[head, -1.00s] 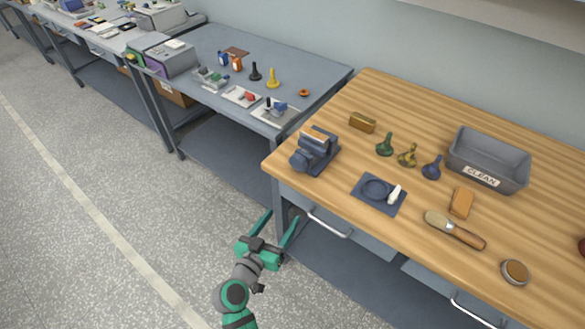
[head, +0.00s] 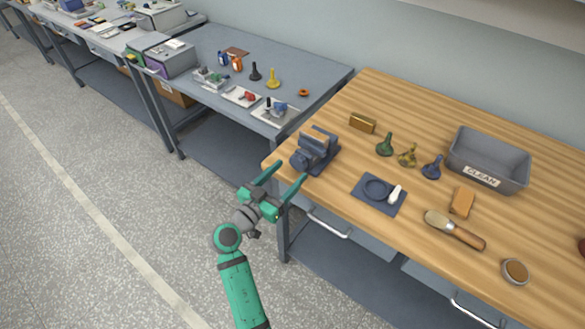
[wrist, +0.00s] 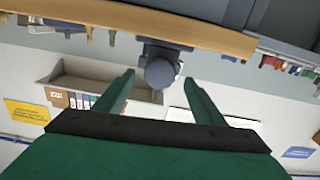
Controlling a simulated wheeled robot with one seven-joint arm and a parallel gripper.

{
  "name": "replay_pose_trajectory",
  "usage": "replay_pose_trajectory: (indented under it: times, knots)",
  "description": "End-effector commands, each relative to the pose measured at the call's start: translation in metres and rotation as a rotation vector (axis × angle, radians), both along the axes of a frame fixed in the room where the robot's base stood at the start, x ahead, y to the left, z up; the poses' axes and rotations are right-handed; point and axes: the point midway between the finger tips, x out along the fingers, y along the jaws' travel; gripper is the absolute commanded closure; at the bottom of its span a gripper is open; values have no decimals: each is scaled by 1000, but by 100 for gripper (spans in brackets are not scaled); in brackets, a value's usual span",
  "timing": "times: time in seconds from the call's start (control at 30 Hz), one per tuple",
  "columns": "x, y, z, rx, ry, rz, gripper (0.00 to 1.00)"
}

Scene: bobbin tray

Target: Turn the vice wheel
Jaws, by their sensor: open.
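The vice (head: 318,148) is a dark blue-grey block with a light wooden-coloured piece between its jaws, at the left front corner of the wooden bench. Its wheel (head: 299,158) is a dark round knob on its front-left side. My gripper (head: 290,174) is open and empty, just in front of the bench edge and the wheel, pointing at them. In the wrist view the wheel (wrist: 160,73) appears beyond and between the tips of my two green fingers (wrist: 158,82), apart from them. The vice body is partly hidden behind the wheel there.
The wooden bench (head: 540,240) carries a grey bin (head: 490,160), a blue mat (head: 366,204), a brush (head: 455,230) and small bobbin-like pieces. A drawer handle (head: 328,224) sticks out below the bench edge. A grey bench (head: 215,50) stands to the left. The floor (head: 90,170) is clear.

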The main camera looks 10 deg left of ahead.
Motion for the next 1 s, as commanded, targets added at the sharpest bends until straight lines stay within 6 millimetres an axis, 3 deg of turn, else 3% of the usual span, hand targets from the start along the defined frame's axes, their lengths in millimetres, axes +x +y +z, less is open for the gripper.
replay_pose_trajectory:
  times: [0.2,0.57,0.6,0.77,1.0]
  knots:
    - [20,-12,0,-1,0,-1,37]
    - [25,-14,0,0,0,1,37]
    - [25,-14,0,0,0,1,39]
    - [25,-14,0,0,0,1,77]
    - [25,-14,0,-9,5,1,78]
